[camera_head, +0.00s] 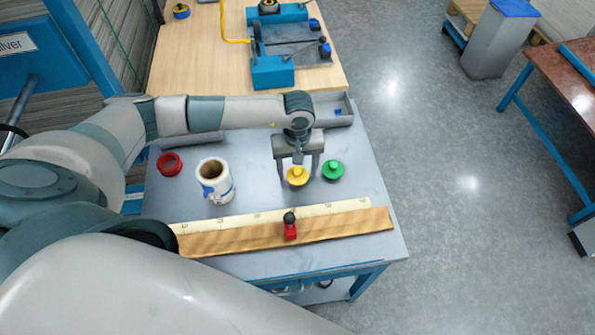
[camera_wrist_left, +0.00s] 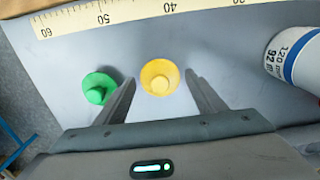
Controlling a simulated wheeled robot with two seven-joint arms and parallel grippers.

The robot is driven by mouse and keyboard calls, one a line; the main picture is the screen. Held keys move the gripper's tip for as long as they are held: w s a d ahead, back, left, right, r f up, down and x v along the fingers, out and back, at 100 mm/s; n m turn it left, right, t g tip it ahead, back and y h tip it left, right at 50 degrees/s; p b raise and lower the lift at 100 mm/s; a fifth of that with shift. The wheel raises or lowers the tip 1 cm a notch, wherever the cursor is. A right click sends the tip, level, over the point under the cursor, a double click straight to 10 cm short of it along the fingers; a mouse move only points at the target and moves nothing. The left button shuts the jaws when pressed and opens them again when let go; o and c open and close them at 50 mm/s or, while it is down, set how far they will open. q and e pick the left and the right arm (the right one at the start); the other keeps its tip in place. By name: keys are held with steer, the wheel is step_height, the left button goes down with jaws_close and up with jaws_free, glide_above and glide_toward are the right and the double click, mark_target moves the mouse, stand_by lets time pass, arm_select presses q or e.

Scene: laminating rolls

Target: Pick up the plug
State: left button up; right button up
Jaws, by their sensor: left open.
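A yellow plug (camera_head: 297,177) with a round flange and a raised knob stands on the grey table. A green plug (camera_head: 333,169) of like shape stands just to its right. My left gripper (camera_head: 298,170) is open and points down over the yellow plug, with its fingers to either side. In the left wrist view, the yellow plug (camera_wrist_left: 159,78) appears between the fingertips of the left gripper (camera_wrist_left: 160,82), with a gap on both sides. The green plug (camera_wrist_left: 99,87) is there outside the left finger, close to it. My right gripper is not in view.
A white roll (camera_head: 215,182) and a red ring (camera_head: 169,164) stand to the left. A grey tray (camera_head: 345,117) is behind the gripper.

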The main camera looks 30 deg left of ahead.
arm_select(q)
steer(key=shift+f, duration=0.25)
steer(key=c, duration=0.9)
steer(key=shift+r, duration=0.2)
